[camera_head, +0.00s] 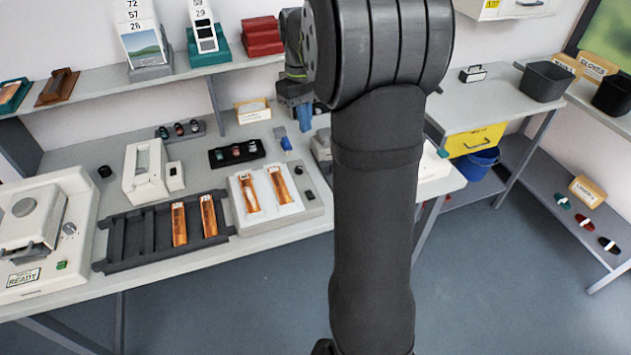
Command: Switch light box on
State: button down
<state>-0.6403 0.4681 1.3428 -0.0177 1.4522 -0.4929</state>
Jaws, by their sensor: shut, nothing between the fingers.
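The light box (288,208) lies on the bench in the middle, a flat grey housing with a white panel. Two orange film strips (279,186) lie on the panel. Small dark parts (310,195) are at the box's right edge; I cannot tell which is the switch. I cannot tell whether the panel is lit. My gripper (304,120) is shut and empty, with blue fingers, behind the light box and above the bench. It is apart from the box. My dark arm hides the bench just right of the box.
A black rack (140,238) with two orange strips is left of the light box. A white machine marked READY (30,277) stands at far left. A white device (145,172) and a black tray (237,153) stand behind. A shelf (110,91) overhangs the back.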

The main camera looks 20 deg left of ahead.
aim_at(312, 197)
notch_tip(312, 197, down, 6)
jog(key=s+d+n, duration=0.1)
jog(key=n, duration=1.3)
jog(key=shift+s+d, duration=0.2)
jog(key=f, duration=0.9)
jog(key=s+d+f, duration=0.1)
jog(key=f, duration=0.4)
jog(key=shift+s+d, duration=0.1)
jog(key=shift+s+f, duration=0.1)
jog(key=shift+f, duration=0.1)
